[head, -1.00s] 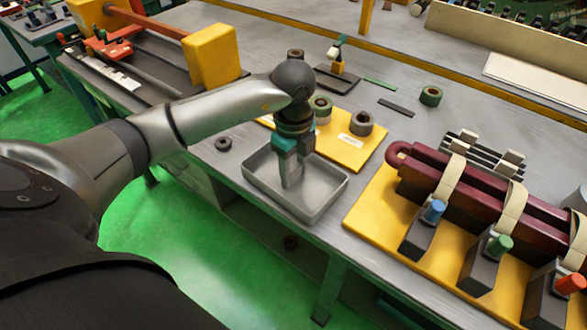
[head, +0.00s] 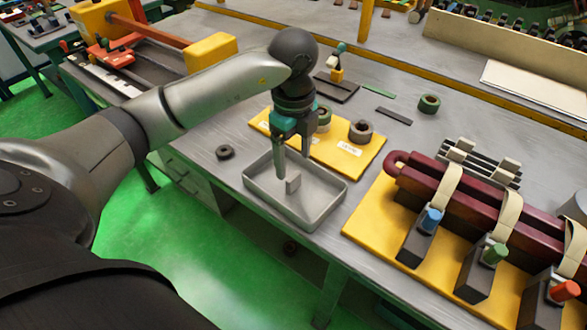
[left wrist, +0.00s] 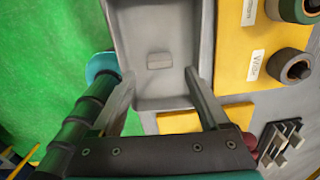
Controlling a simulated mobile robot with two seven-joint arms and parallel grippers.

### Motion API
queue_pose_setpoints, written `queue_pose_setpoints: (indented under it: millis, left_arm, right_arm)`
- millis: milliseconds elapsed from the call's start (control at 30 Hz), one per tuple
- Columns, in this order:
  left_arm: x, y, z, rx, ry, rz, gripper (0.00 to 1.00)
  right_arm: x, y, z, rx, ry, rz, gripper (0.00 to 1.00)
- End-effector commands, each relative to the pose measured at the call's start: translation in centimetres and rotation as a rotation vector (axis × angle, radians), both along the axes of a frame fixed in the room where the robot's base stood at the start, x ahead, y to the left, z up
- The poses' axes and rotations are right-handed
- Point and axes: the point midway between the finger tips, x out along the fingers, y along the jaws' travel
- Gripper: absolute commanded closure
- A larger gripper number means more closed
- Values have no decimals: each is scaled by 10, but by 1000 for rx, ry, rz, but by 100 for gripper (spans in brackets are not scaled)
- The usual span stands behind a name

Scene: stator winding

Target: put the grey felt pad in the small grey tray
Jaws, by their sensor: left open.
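The small grey tray (head: 333,198) sits near the table's front edge; its rim also shows in the left wrist view (left wrist: 122,40). The grey felt pad (head: 293,184) is inside the tray, away from the walls. In the head view it looks like a small block on end. In the left wrist view the pad (left wrist: 160,61) shows as a small rectangle. My left gripper (head: 292,166) is open above the tray. Its fingers (left wrist: 160,80) are spread wide with nothing between them. My right gripper is not in view.
A yellow board (head: 365,160) with several tape rolls lies behind the tray. A dark ring (head: 225,152) is left of it. A yellow base (head: 370,226) with a maroon coil and clamps stands to the right. The table's front edge is close to the tray.

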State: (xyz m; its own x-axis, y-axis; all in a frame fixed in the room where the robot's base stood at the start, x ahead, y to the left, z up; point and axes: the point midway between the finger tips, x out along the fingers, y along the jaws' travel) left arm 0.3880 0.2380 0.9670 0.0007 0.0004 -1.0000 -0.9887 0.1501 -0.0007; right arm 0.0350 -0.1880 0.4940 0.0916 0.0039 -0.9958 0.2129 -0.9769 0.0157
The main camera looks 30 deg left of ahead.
Motion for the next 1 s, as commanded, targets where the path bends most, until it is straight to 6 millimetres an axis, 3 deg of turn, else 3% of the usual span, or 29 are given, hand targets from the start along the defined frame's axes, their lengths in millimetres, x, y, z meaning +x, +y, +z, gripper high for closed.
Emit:
queue_pose_setpoints:
  millis: [100,300,1000]
  left_arm:
    - [1,0,26,1,-3,-1,22]
    - [0,0,49,1,-2,0,22]
    - [0,0,53,0,1,0,22]
  right_arm:
    - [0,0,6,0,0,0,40]
    - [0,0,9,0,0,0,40]
    - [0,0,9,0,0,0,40]
